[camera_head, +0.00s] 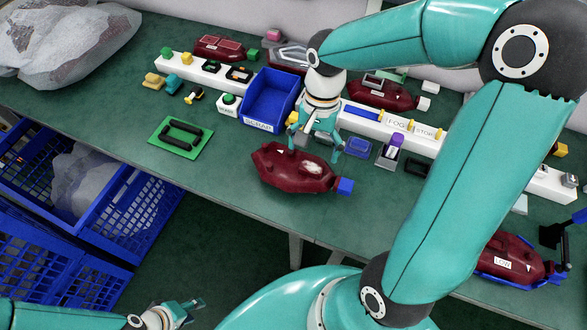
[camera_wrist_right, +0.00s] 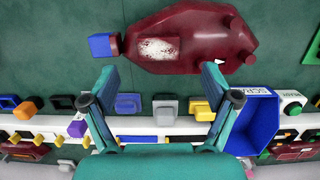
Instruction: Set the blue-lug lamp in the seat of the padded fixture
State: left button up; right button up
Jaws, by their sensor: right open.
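The dark red lamp with a blue lug (camera_head: 297,168) lies on the green table, its lug to the right and a pale patch on its upper face. It also shows in the right wrist view (camera_wrist_right: 190,40), lug at left. My right gripper (camera_head: 314,153) is open over the lamp's back edge; in the wrist view its fingertips (camera_wrist_right: 158,77) are spread beside the lamp, with nothing between them. The padded fixture (camera_head: 181,137), a green plate with two black pads, lies left of the lamp, its seat empty. My left gripper (camera_head: 180,312) is low at the left; its opening is unclear.
A blue SCRAP bin (camera_head: 270,98) stands behind the lamp, near a white rail (camera_head: 420,140) holding small parts. Another red lamp (camera_head: 507,258) sits in a blue tray at right. More lamps lie at the back. The table between lamp and fixture is clear.

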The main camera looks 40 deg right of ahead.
aim_at(312, 165)
jog(key=shift+s+a+f, duration=0.1)
jog(key=shift+s+f, duration=0.05)
jog(key=shift+f, duration=1.25)
jog(key=shift+s+a+f, duration=0.1)
jog(key=shift+f, duration=1.3)
grip_shut()
